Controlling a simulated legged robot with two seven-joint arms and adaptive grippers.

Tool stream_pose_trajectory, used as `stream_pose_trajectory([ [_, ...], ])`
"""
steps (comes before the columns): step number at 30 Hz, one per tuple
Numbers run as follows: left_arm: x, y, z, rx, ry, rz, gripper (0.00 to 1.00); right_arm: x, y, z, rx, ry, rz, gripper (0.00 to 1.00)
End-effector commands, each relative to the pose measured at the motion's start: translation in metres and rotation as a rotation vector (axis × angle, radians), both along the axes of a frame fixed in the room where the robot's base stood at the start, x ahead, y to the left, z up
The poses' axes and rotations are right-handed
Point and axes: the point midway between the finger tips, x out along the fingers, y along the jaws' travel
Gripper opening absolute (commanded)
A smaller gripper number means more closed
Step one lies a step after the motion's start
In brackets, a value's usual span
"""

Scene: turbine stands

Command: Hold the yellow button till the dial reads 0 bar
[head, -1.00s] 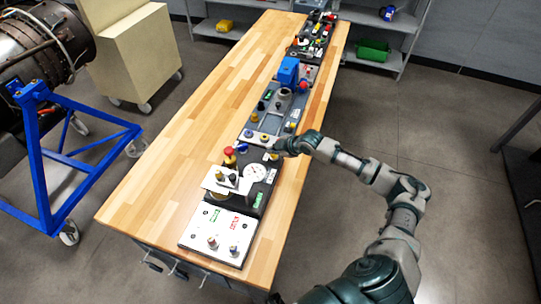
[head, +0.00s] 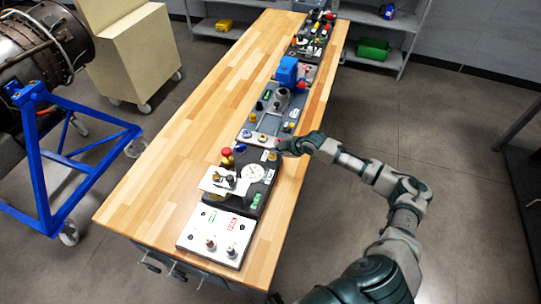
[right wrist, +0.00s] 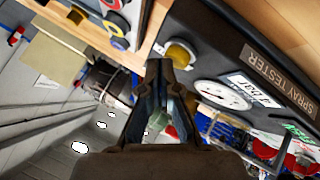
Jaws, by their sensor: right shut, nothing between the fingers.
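The spray tester (right wrist: 235,55) is a dark panel with a label; in the head view it lies across the near part of the bench. Its yellow button (right wrist: 181,54) is a round cap in the right wrist view. The white round dial (right wrist: 220,95) is beside it and also shows in the head view (head: 255,172); I cannot read its needle. My right gripper (right wrist: 160,68) is shut and empty, its fingertips close to the button's edge. I cannot tell whether they touch it. In the head view the right gripper (head: 279,148) is over the panel's far right end. My left gripper is out of view.
A white panel (head: 215,236) with two small knobs lies at the bench's near end. A red knob (head: 227,152) stands left of the dial. Other panels and a blue box (head: 288,71) line the bench farther off. The wooden top (head: 190,125) is clear on the left.

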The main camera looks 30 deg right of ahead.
Motion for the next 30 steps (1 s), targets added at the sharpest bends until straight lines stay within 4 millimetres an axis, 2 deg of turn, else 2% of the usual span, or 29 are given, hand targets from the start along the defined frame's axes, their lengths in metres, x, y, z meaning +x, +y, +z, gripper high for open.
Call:
stream_pose_trajectory([
  [11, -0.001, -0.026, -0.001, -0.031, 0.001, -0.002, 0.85, 0.0, 0.006, -0.003, -0.006, 0.001, 0.0, 0.0],
  [24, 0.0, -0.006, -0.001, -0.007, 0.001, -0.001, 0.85, 0.0, 0.003, -0.006, -0.001, 0.002, -0.001, 0.0],
  [30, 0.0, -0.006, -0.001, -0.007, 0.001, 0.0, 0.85, 0.0, 0.001, -0.006, -0.002, 0.002, -0.001, 0.0],
])
